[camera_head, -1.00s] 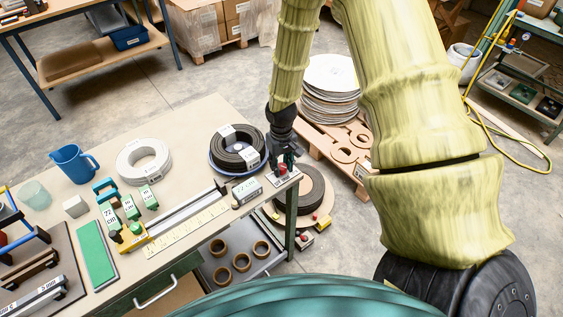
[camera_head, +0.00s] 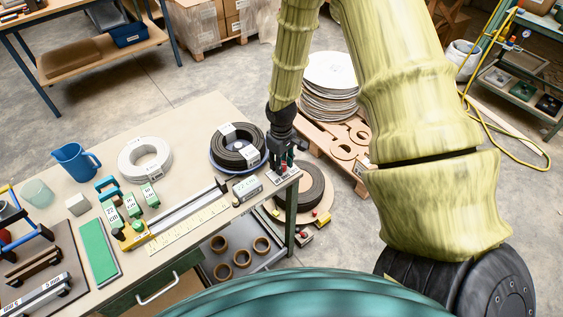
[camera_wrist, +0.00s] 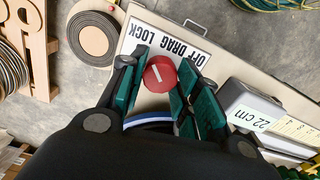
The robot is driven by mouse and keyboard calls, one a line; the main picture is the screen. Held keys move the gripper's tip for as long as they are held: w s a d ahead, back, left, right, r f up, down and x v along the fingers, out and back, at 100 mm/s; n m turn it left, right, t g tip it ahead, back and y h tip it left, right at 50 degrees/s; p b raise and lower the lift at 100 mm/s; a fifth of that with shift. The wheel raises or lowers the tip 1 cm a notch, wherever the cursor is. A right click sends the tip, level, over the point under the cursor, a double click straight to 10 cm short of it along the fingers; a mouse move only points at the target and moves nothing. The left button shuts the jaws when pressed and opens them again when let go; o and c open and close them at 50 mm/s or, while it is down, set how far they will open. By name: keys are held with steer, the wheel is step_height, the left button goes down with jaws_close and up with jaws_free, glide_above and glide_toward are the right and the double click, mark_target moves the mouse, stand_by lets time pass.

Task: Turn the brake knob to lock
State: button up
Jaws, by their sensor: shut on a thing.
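The red round brake knob (camera_wrist: 160,75) with a white line sits beside a white label plate (camera_wrist: 168,42) reading OFF, DRAG, LOCK, upside down in the wrist view. The line is tilted, its upper end toward the upper left, the side of the word LOCK. My gripper (camera_wrist: 158,85) has its green-padded fingers on either side of the knob and is shut on it. In the head view my gripper (camera_head: 284,163) is at the bench's right corner, mostly hiding the knob.
A wire coil (camera_head: 238,148) and a grey block marked 22 cm (camera_head: 248,188) stand left of my gripper on the bench (camera_head: 203,115). The bench edge is close by. A dark reel (camera_head: 312,188) and a stack of white discs (camera_head: 332,88) are beyond it.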

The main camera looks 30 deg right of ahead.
steer(key=o, duration=1)
steer(key=shift+r, duration=0.1)
steer(key=shift+r, duration=5.95)
